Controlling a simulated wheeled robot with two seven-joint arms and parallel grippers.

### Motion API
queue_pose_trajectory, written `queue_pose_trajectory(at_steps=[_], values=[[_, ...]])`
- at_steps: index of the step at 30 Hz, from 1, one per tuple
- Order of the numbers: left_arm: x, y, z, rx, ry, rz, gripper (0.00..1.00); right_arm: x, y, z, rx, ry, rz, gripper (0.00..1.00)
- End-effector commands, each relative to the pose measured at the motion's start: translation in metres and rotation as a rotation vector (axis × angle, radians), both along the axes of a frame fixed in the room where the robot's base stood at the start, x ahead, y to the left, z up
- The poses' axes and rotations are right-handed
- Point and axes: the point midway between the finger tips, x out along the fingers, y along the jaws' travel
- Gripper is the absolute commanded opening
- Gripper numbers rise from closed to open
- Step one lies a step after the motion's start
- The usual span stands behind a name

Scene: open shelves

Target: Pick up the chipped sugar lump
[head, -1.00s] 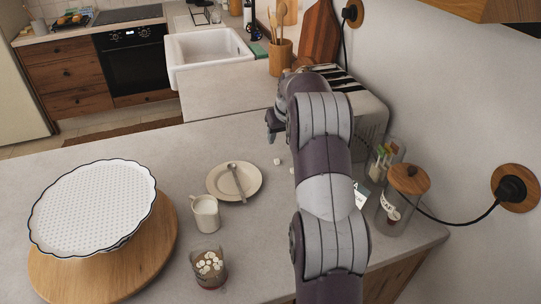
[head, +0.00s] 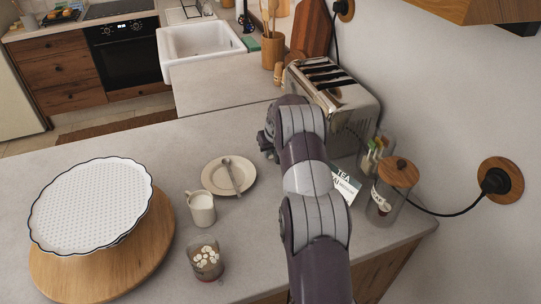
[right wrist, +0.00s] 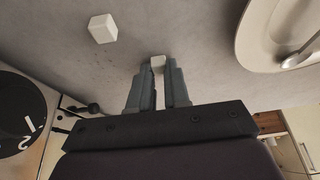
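My right gripper (head: 264,146) is low over the counter beside the plate in the head view. In the right wrist view its fingers (right wrist: 158,80) point at the counter and stand apart. A small white sugar lump (right wrist: 157,61) is at the gap between the fingertips, partly hidden by them; I cannot tell whether they touch it. A second white sugar lump (right wrist: 102,28) lies apart to the left, with dark specks nearby. I cannot tell which lump is chipped. Neither lump shows in the head view, where my right arm blocks that area. My left gripper is not in view.
A plate with a spoon (head: 218,187) lies left of my gripper. A creamer jug (head: 201,210) and a glass (head: 205,262) stand nearer. A toaster (head: 350,105), tea packet (head: 344,184) and lidded jar (head: 385,208) are right. A white tray (head: 92,205) sits on a wooden board (head: 125,265).

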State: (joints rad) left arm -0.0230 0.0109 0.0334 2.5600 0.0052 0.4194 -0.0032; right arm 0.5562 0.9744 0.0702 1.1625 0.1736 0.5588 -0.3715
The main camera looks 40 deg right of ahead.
Motion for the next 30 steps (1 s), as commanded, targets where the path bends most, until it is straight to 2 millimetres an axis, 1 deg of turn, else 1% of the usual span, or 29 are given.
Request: queue_pose_trajectory(at_steps=[9,11,14,18,22,25,30], values=[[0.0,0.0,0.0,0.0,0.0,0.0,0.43,0.0,0.0,0.001,0.0,0.0,0.0,0.07],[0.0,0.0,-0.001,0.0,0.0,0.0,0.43,0.0,0.0,0.004,0.0,-0.001,0.0,0.07],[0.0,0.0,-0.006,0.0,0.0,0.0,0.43,0.001,-0.001,0.02,-0.003,-0.003,0.001,0.07],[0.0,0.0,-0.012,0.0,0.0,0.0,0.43,0.001,-0.001,0.056,-0.002,-0.004,0.0,0.07],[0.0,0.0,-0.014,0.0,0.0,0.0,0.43,0.0,0.0,0.084,-0.002,-0.001,0.001,0.07],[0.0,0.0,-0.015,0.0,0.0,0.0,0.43,0.0,0.0,0.096,-0.001,-0.002,0.0,0.07],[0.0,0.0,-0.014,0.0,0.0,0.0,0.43,0.0,0.0,0.101,0.0,0.001,0.0,0.07]])
